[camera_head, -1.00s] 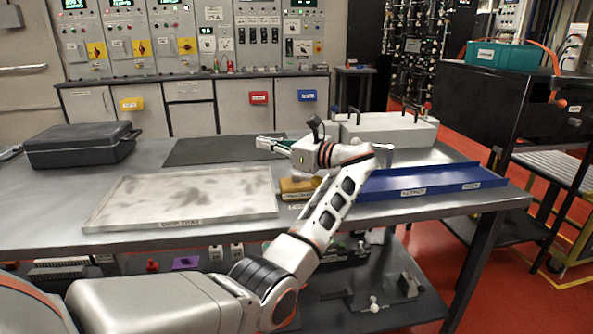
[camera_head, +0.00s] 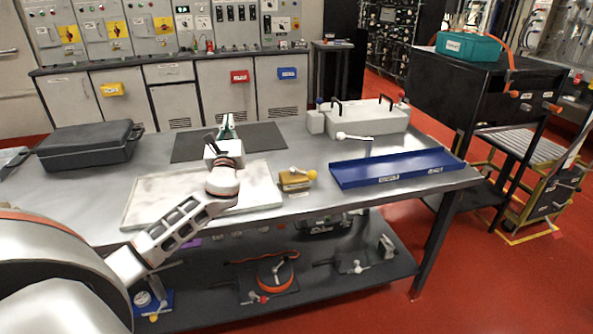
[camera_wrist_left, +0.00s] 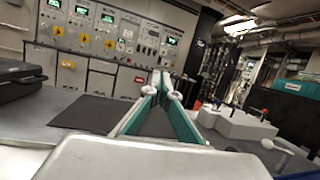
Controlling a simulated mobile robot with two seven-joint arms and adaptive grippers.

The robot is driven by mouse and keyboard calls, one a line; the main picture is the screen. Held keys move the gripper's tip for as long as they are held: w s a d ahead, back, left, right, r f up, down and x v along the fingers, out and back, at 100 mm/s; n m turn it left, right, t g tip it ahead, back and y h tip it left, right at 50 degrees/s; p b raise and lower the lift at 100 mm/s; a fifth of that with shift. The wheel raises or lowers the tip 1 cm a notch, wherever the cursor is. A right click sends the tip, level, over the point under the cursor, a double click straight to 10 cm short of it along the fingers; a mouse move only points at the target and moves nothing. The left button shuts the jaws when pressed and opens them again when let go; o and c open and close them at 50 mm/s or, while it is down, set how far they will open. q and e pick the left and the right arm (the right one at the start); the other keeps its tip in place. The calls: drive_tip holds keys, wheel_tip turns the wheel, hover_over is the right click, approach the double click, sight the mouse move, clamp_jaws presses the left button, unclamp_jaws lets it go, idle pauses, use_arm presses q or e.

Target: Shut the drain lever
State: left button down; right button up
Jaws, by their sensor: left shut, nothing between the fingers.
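No drain lever can be told for certain by label. A white lever with a round knob (camera_head: 355,137) stands on a post at the back edge of the blue tray (camera_head: 395,172); it also shows in the left wrist view (camera_wrist_left: 276,148). A small yellow block (camera_head: 294,180) on the table's front edge carries a short lever with a yellow ball (camera_head: 311,174). My left gripper (camera_head: 227,122) is over the dark mat, left of both levers and apart from them. In the left wrist view its teal fingers (camera_wrist_left: 164,82) come together at the tips, with nothing between them.
A grey box with black handles and red and blue knobs (camera_head: 362,122) stands behind the tray. A black case (camera_head: 88,147), a dark mat (camera_head: 186,148) and a pale panel (camera_head: 265,192) take up the left. The lower shelf (camera_head: 220,309) holds several valve-like pieces.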

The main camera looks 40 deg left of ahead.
use_arm(q)
drive_tip(key=s+d+f+m+t+h+p, duration=0.1)
drive_tip(key=d+f+m+h+p, duration=0.15)
drive_tip(key=d+h, duration=0.25)
drive_tip(key=s+d+f+m+t+h+p, duration=0.1)
drive_tip(key=s+d+m+t+h, duration=0.1)
drive_tip(key=d+m+h, duration=0.25)
drive_tip(key=m+g+h+p, duration=0.3)
drive_tip(key=m+g+h, duration=0.1)
drive_tip(key=h, duration=0.3)
approach(309, 176)
drive_tip(key=x, duration=0.5)
drive_tip(key=shift+w+f+p, duration=0.1)
drive_tip(key=shift+p, duration=0.25)
drive_tip(key=shift+x, duration=0.85)
use_arm(e)
drive_tip(key=shift+g+h, duration=0.5)
drive_tip(key=shift+g, duration=0.3)
drive_tip(key=shift+s+d+r, duration=0.1)
drive_tip(key=shift+s+d, duration=0.25)
drive_tip(key=shift+d, duration=0.35)
drive_tip(key=shift+s+d+r, duration=0.1)
drive_tip(key=shift+s+d, duration=0.25)
drive_tip(key=shift+d, duration=0.3)
drive_tip(key=shift+s+d+r, duration=0.1)
drive_tip(key=shift+s+d, duration=0.25)
drive_tip(key=shift+d, duration=0.35)
use_arm(q)
drive_tip(key=shift+w, duration=0.1)
